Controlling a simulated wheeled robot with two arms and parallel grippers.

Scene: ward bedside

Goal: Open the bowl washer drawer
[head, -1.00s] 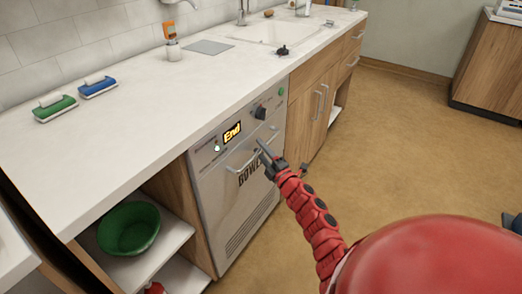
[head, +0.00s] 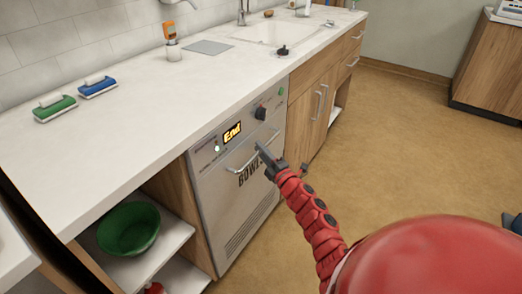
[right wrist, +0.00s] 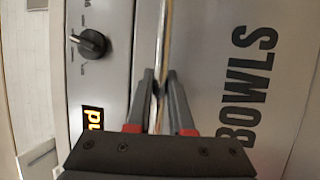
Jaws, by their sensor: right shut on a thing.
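The bowl washer (head: 235,215) is a grey front under the counter, with the word BOWLS, a dark knob (head: 261,113) and a lit display reading "End" (head: 232,133). Its drawer front looks flush with the cabinet. A slim metal bar handle (head: 243,165) crosses the front below the display. My right gripper (head: 260,149) is at the handle. In the right wrist view the handle (right wrist: 163,50) passes between the two fingers (right wrist: 161,92), which are shut on it. My left gripper is not in view.
The white counter (head: 130,110) above holds a green brush (head: 55,108), a blue brush (head: 98,87) and a sink (head: 280,31). A green bowl (head: 128,228) sits on an open shelf left of the washer. Floor (head: 400,130) in front and right is clear.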

